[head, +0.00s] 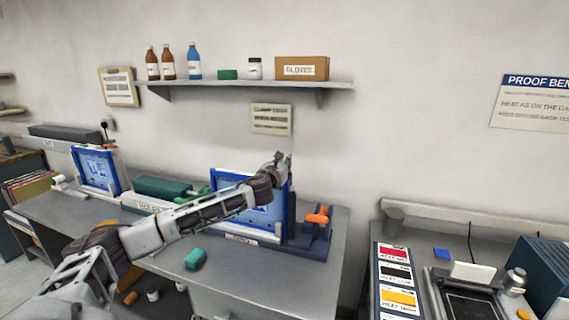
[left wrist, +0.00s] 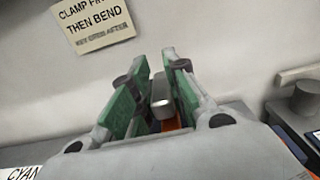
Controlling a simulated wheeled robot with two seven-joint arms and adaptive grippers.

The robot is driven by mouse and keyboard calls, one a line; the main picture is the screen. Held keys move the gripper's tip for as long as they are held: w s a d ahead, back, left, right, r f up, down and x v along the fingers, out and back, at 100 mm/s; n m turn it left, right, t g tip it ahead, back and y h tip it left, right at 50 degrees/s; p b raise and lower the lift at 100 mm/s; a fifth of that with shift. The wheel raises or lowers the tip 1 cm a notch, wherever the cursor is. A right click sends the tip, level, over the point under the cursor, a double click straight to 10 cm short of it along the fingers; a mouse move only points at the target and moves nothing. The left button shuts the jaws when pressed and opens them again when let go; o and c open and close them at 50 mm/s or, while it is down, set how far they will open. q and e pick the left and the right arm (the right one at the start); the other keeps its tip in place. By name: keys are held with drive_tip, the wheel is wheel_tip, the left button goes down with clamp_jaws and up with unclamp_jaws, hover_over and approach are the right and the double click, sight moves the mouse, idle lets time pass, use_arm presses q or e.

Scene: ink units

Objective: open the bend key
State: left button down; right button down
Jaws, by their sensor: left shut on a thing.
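My left gripper (head: 284,160) is raised in front of the wall, above the blue-framed panel on the left bench. In the left wrist view, the green-padded fingers (left wrist: 158,95) are shut on a grey rounded piece (left wrist: 161,97), which appears to be the bend key. A bit of orange (left wrist: 171,124) shows just below it between the fingers. In the head view the gripper and arm hide the held piece. A dark blue fixture (head: 308,236) with an orange handle (head: 318,215) stands right of the panel. My right gripper is not in view.
The blue-framed panel (head: 226,180) stands behind my arm. A shelf (head: 240,86) with bottles and a box is above. A second bench with colour cards (head: 397,275) is at right, past a gap.

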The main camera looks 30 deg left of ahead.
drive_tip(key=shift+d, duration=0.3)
